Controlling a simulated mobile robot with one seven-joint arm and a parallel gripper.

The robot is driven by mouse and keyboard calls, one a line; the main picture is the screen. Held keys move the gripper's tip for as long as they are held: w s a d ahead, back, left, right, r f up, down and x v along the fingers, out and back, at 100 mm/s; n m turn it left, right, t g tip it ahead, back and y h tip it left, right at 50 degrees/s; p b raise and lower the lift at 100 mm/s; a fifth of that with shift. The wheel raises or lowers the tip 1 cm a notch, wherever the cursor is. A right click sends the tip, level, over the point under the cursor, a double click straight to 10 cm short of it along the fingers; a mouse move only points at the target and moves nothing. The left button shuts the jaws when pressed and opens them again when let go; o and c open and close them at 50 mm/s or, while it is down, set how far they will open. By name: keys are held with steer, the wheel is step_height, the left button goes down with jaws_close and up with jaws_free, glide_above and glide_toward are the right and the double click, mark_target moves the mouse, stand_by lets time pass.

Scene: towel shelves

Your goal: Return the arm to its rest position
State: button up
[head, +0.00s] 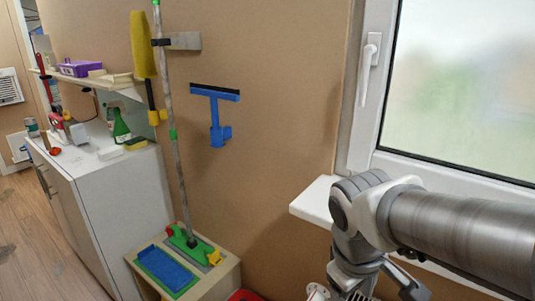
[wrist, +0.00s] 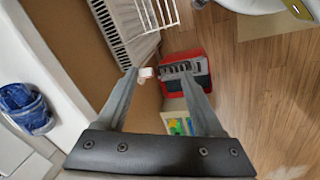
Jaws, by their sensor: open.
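My arm (head: 455,235) reaches in from the right in the head view and bends down in front of the window sill. My gripper (wrist: 158,75) shows in the wrist view with its two fingers spread wide apart. Nothing is held between them. A small white piece shows behind the left fingertip, and I cannot tell what it is. In the head view the lower end of the arm is at the bottom edge and partly cut off.
The white window sill (head: 316,201) is close beside my arm. A radiator (wrist: 130,25) and a red container (wrist: 187,58) lie beyond the fingers. A low stand (head: 218,276) holds a mop. A white cabinet (head: 118,195) stands left. Wooden floor (wrist: 265,85) is clear at right.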

steer(key=s+r+m+t+y+p, duration=0.1)
steer(key=r+m+p, duration=0.2)
steer(key=r+p, duration=0.4)
steer(key=s+r+m+t+p, duration=0.2)
steer(key=r+p, duration=0.5)
steer(key=r, duration=0.5)
steer(key=shift+s+r+m+t+y, duration=0.3)
steer(key=shift+r+m+y, duration=0.1)
steer(key=shift+m, duration=0.2)
